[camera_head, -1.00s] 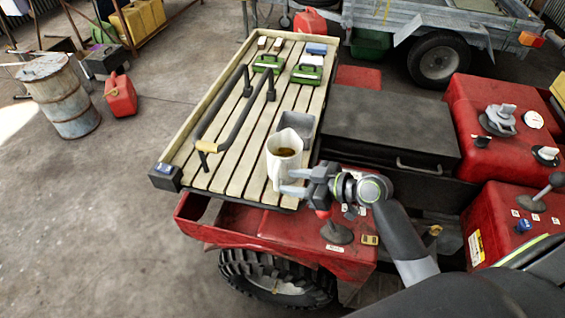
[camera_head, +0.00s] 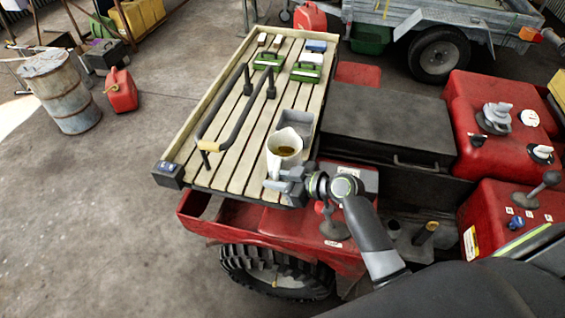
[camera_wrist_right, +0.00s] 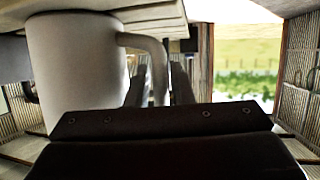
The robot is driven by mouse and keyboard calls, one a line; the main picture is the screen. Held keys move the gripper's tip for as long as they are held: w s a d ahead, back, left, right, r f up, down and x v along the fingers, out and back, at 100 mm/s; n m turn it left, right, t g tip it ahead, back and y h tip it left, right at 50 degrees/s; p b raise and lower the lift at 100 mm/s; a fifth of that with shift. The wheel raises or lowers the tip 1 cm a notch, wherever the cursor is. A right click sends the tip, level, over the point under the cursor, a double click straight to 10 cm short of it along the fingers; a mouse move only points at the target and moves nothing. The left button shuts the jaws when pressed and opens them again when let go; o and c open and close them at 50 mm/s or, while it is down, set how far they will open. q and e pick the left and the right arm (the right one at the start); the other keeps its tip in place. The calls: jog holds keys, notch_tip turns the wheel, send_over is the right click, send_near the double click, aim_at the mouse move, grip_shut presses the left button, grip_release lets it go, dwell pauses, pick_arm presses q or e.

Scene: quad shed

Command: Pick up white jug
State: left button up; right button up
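The white jug (camera_head: 284,155), with brown contents, stands upright on the slatted wooden rack (camera_head: 228,150), near its front right corner. In the right wrist view the jug (camera_wrist_right: 75,70) fills the left side, and its handle (camera_wrist_right: 157,70) lies between my two dark fingers. My right gripper (camera_head: 273,180) is at the jug's handle side, close in front of it. The fingers look open around the handle, with no clear grip visible. My left gripper is not in view.
A grey metal tin (camera_head: 300,124) stands right behind the jug. A black handrail (camera_head: 228,118) rises from the rack to the left. A dark box (camera_head: 385,125) is to the right.

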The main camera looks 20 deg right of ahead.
grip_shut()
jog(key=shift+r, duration=0.25)
